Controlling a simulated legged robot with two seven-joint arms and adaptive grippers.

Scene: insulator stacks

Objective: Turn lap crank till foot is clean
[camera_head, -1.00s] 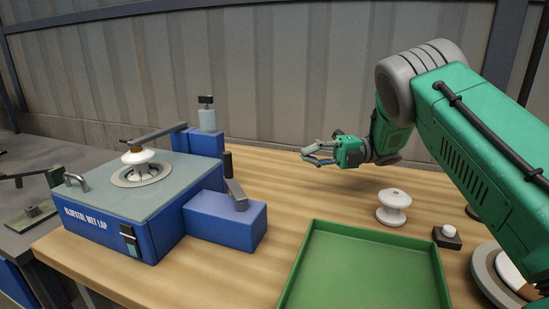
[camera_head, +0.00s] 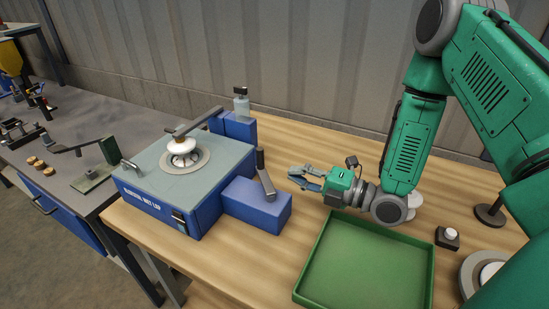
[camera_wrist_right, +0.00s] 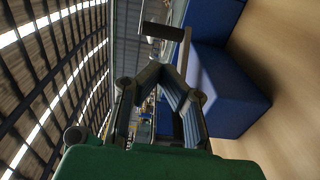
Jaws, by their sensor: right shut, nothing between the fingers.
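The blue wet lap (camera_head: 155,200) stands on the wooden bench with a grey top. A white insulator (camera_head: 182,146) sits on its round lap plate (camera_head: 202,162) under a swing arm; its foot is hidden. The crank (camera_head: 267,183), a grey arm with a dark upright handle, is on the blue side box (camera_head: 262,208). In the wrist view the crank's dark handle (camera_wrist_right: 163,32) lies just beyond the fingers. My right gripper (camera_head: 292,176) is shut and empty, right of the crank and apart from it. It also shows in the wrist view (camera_wrist_right: 164,72). My left gripper is out of view.
An empty green tray (camera_head: 312,272) lies in front of my right arm. Another white insulator (camera_head: 415,199) is partly hidden behind the arm. A small dark block with a white button (camera_head: 449,236) is at the right. A grey side bench (camera_head: 85,115) stands at the left.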

